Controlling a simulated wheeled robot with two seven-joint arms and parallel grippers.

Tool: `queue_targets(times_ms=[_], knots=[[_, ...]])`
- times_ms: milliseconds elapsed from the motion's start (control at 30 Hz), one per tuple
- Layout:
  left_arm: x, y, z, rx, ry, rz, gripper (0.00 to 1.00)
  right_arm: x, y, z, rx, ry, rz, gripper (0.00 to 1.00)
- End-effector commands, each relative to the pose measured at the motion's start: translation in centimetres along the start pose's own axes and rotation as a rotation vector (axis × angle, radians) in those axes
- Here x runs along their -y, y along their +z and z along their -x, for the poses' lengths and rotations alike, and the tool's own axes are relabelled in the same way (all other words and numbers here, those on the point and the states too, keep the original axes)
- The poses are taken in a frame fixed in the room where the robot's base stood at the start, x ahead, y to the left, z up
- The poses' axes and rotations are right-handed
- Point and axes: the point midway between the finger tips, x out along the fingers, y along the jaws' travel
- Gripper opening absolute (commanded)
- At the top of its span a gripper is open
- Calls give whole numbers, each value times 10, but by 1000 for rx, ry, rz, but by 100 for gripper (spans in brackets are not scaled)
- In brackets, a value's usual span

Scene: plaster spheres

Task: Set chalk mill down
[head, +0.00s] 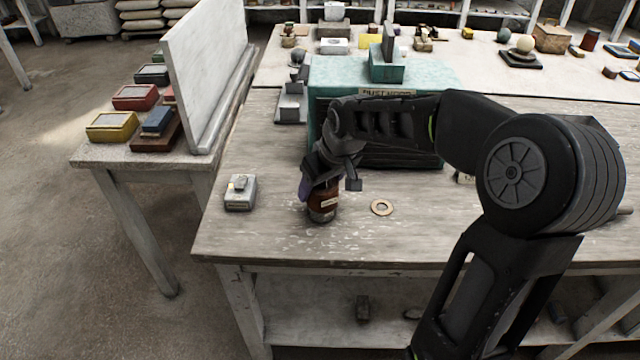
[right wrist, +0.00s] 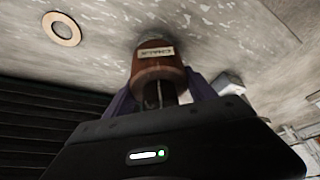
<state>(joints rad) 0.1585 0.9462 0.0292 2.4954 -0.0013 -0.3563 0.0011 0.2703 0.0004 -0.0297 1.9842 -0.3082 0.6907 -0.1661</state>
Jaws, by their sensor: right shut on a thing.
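The chalk mill (head: 322,204) is a brown, rounded body with a pale paper label, near the front left of the wooden table (head: 265,238). My right gripper (head: 318,186) is shut on it from above, and the arm reaches in from the right. In the right wrist view the mill (right wrist: 158,68) is between the two purple-grey fingers (right wrist: 160,95), its labelled end towards the tabletop. It looks upright and at or very close to the table surface; I cannot tell whether it touches. Its upper part is hidden by the gripper. My left gripper is not in view.
A flat tan ring (head: 382,207) lies right of the mill, and a small grey box (head: 240,192) lies left. The teal dust hood (head: 420,78) stands close behind. The front edge is near; bare tabletop lies between these things.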

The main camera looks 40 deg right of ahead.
Motion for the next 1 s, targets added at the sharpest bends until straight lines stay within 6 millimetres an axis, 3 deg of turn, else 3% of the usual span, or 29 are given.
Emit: queue_targets(times_ms=[133, 167, 400, 467, 1000], knots=[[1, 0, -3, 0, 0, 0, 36, 0, 1, -3, -1, 0, 0, 10], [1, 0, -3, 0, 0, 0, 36, 0, 1, -3, -1, 0, 0, 65], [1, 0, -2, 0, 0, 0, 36, 0, 1, -3, 0, 0, 0, 85], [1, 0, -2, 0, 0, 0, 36, 0, 1, -3, 0, 0, 0, 90], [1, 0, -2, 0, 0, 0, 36, 0, 1, -2, 1, 0, 0, 90]])
